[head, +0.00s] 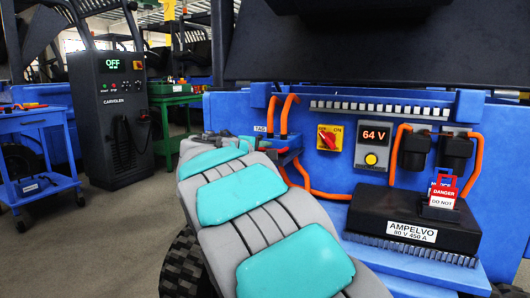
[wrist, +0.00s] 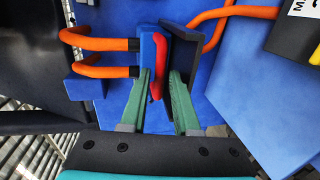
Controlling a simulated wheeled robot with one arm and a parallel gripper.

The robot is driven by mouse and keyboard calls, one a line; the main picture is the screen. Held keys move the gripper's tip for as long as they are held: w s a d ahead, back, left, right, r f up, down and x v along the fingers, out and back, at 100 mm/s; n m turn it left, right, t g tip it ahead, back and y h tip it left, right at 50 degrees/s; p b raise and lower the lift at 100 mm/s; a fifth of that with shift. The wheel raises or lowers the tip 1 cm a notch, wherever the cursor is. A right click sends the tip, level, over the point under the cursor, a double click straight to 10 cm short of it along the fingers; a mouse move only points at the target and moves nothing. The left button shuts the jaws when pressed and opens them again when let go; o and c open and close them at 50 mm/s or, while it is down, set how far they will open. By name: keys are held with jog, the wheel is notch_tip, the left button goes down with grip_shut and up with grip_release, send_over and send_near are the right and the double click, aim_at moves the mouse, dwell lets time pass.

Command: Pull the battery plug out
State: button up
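The battery connector shows in the wrist view as a blue block (wrist: 148,42) beside a dark grey plate (wrist: 186,48), with a red handle (wrist: 158,62) between them. I cannot tell for sure which part is the plug. Two orange cables (wrist: 100,71) enter the blue side from the left; another orange cable leads right from behind the plate. My gripper (wrist: 160,78) has its green fingers apart, one on each side of the red handle's lower end. I cannot tell whether they touch it.
Right of the connector are a red switch on a yellow plate (head: 329,138), a display reading 64 V (head: 375,135), and a black AMPELVO box (head: 412,215) with a red DANGER tag (head: 443,192). A dark charger (head: 112,120) reading OFF and a blue cart (head: 38,160) stand left, with open floor nearby.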

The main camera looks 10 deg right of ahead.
jog(key=shift+c, duration=0.2)
grip_shut()
dwell(1.1)
